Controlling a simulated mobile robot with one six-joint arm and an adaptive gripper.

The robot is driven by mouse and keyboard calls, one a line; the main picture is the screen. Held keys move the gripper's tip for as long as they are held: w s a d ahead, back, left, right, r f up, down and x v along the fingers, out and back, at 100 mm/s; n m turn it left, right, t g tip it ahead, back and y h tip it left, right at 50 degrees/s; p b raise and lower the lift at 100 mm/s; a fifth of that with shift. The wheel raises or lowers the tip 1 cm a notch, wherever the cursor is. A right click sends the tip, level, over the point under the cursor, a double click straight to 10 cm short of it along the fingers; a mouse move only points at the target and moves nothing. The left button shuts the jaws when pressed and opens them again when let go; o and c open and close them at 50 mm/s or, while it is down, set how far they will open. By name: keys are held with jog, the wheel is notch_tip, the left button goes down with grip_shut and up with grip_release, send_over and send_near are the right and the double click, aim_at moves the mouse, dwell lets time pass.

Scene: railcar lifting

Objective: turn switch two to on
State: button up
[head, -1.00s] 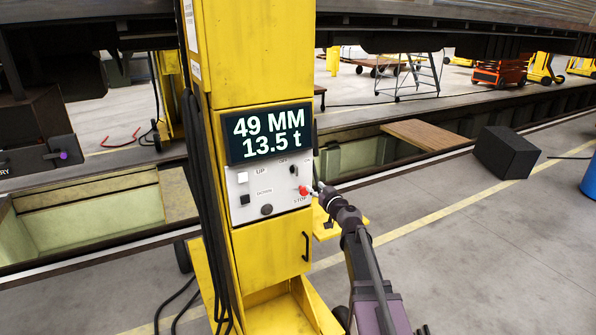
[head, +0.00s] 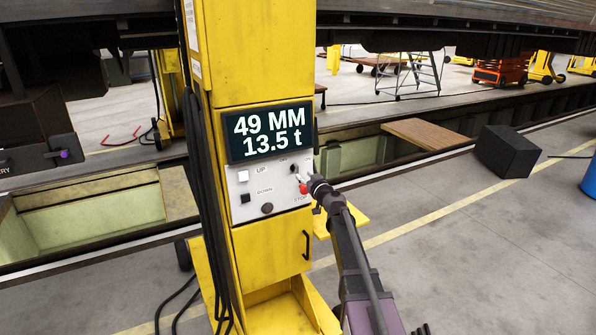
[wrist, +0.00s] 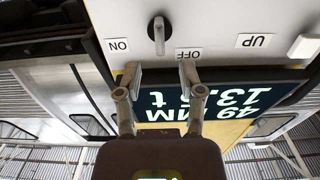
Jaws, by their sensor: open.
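A dark rotary switch (head: 294,168) sits on the white control panel (head: 280,207) of the yellow lifting column. In the wrist view, which is upside down, the switch (wrist: 158,34) shows a grey lever standing roughly vertical, between an ON label (wrist: 118,45) and an OFF label (wrist: 188,54). I see no number naming it as switch two. My gripper (wrist: 161,75) is open and empty, its fingers apart, short of the switch in the picture. In the head view my gripper (head: 306,180) is at the panel's right edge, close to the switch and the red stop button (head: 303,189).
A display (head: 270,132) above the panel reads 49 MM and 13.5 t. A white button (head: 243,176) and black button (head: 245,198) lie to the left. A round black knob (head: 267,208) is lower. Dark cables (head: 205,220) hang down the column's left side.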

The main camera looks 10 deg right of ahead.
aim_at(298, 170)
jog(key=shift+x, duration=3)
jog(key=shift+d, duration=0.1)
grip_shut()
